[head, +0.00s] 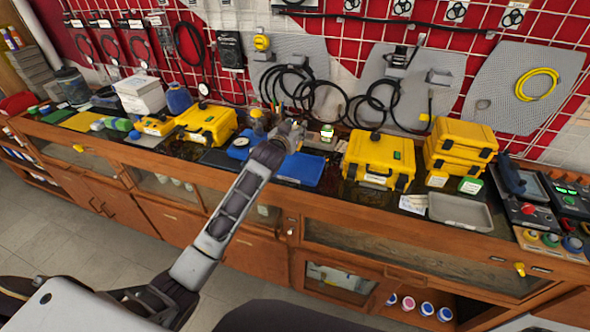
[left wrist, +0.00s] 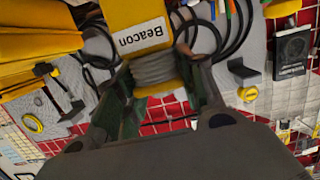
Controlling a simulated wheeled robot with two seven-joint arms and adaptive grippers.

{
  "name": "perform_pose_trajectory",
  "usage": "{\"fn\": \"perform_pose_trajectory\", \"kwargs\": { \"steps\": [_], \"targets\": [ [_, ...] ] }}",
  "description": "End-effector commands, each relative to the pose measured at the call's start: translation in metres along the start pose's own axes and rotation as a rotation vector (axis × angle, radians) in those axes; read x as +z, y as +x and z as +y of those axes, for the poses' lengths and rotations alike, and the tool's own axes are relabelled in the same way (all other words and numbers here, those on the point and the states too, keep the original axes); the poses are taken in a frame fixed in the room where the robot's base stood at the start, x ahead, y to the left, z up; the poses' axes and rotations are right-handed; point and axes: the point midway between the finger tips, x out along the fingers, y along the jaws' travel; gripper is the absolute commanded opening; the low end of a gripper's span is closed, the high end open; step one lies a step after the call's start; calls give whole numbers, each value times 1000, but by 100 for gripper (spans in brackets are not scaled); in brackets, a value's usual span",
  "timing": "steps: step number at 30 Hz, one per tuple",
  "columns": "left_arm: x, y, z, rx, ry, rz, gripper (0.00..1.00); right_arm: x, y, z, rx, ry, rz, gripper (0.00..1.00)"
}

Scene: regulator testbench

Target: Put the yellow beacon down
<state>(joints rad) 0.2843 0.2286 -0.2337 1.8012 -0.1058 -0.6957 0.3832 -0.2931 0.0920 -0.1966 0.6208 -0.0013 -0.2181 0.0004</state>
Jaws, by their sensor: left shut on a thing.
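The yellow beacon (left wrist: 131,14) fills the top middle of the left wrist view. Its white label reads "Beacon" and it has a ribbed grey section (left wrist: 154,70). My left gripper (left wrist: 155,80) is shut on this grey section, one finger on each side. In the head view my left gripper (head: 290,130) is over the middle of the workbench, by a blue tray (head: 303,170). I cannot clearly make out the beacon there, and cannot tell its gap to the bench. My right gripper is in neither view.
Yellow cases stand to the left (head: 207,125) and right (head: 380,158) of my gripper on the wooden bench. A grey tray (head: 460,212) lies further right. Black cables (head: 372,103) hang on the wall grid behind. A small labelled item (head: 327,134) stands close to the gripper.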

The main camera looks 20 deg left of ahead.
Motion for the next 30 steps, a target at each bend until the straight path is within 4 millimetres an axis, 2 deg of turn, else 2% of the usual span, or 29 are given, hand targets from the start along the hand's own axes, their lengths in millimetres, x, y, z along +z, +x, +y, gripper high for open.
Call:
{"fn": "perform_pose_trajectory", "kwargs": {
  "steps": [8,21,30],
  "targets": [
    [5,1,0,0,0,0,12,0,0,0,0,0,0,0],
    [55,11,0,0,0,0,12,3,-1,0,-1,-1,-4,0],
    [60,12,0,0,0,2,12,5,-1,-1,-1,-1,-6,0]
  ]
}}
